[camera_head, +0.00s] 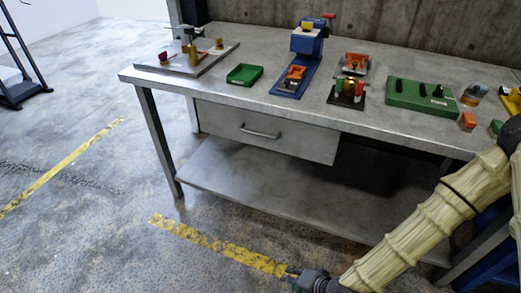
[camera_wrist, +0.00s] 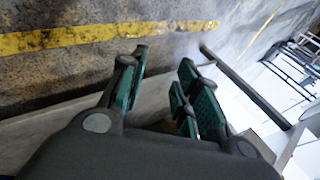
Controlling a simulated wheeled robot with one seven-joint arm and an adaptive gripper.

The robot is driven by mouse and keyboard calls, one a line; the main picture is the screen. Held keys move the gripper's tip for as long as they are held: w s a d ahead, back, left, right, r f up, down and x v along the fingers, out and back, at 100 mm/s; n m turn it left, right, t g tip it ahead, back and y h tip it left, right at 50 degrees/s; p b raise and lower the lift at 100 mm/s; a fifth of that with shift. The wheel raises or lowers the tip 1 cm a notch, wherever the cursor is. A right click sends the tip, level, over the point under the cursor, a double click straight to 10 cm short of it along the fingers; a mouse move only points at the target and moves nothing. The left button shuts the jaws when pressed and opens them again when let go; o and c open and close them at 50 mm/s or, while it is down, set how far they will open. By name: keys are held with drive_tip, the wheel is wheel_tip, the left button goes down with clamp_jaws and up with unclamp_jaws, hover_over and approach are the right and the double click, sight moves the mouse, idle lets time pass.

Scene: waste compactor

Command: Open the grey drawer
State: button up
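The grey drawer (camera_head: 225,124) hangs under the left part of the workbench top. Its front looks flush under the bench edge, and a curved metal handle (camera_head: 260,134) sits in its middle. My gripper (camera_head: 287,274) is at the bottom edge of the head view, low in front of the bench and apart from the handle. In the wrist view my gripper (camera_wrist: 164,62) shows its green-padded fingers spread with a gap between them and nothing held. I cannot make out the handle in the wrist view.
The metal workbench (camera_head: 262,96) has a lower shelf (camera_head: 270,188) and legs. On top are a green tray (camera_head: 244,74), a blue press (camera_head: 308,42) and a green block (camera_head: 420,97).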

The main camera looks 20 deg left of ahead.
drive_tip(key=w+a+r+m+t+y+b, duration=0.2)
drive_tip(key=w+a+r+t+y+b, duration=0.3)
drive_tip(key=w+a+b, duration=0.7)
drive_tip(key=w+a+r+m+t+y+b, duration=0.1)
drive_tip(key=w+a+r+m+t+b, duration=0.2)
drive_tip(key=w+r, duration=0.45)
drive_tip(key=w+a+r+t+y+b, duration=0.15)
drive_tip(key=w+r+b, duration=0.35)
drive_tip(key=r, duration=0.5)
drive_tip(key=b+x, duration=0.3)
drive_tip(key=x, duration=0.8)
drive_tip(key=shift+w+d, duration=0.2)
drive_tip(key=shift+d, duration=0.05)
drive_tip(key=shift+t, duration=0.25)
clamp_jaws()
